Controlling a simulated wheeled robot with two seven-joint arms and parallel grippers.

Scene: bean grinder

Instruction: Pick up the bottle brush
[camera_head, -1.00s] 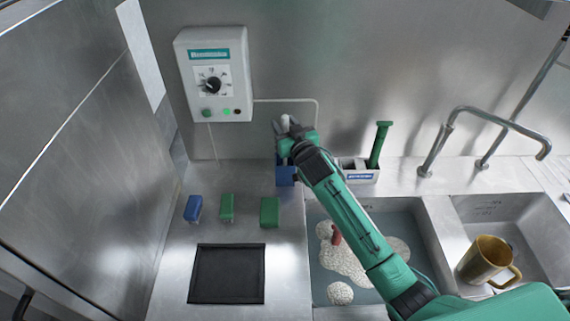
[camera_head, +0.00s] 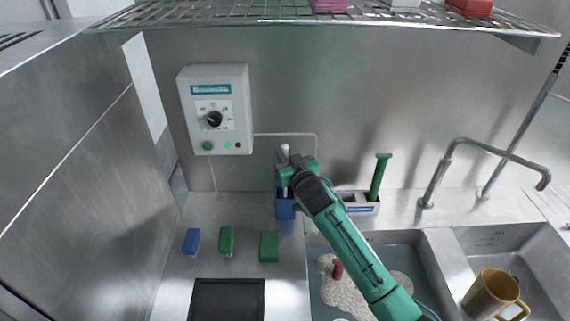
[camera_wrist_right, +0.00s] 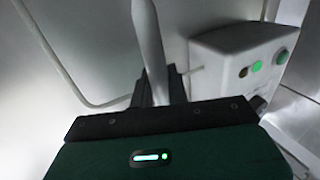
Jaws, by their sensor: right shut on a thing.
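My right gripper (camera_head: 283,172) is at the back of the counter, shut on a pale upright handle (camera_head: 284,151) that looks like the bottle brush's. The same handle (camera_wrist_right: 148,40) rises between the dark fingers in the right wrist view. A blue holder (camera_head: 285,207) stands directly below the gripper. The brush's lower end is hidden, so I cannot tell whether it is inside the holder. My left gripper is not in view.
The control box (camera_head: 215,110) hangs on the wall at left. Blue and green sponges (camera_head: 227,241) lie in front. Sinks, a tap (camera_head: 440,172) and a brass mug (camera_head: 492,294) are at right.

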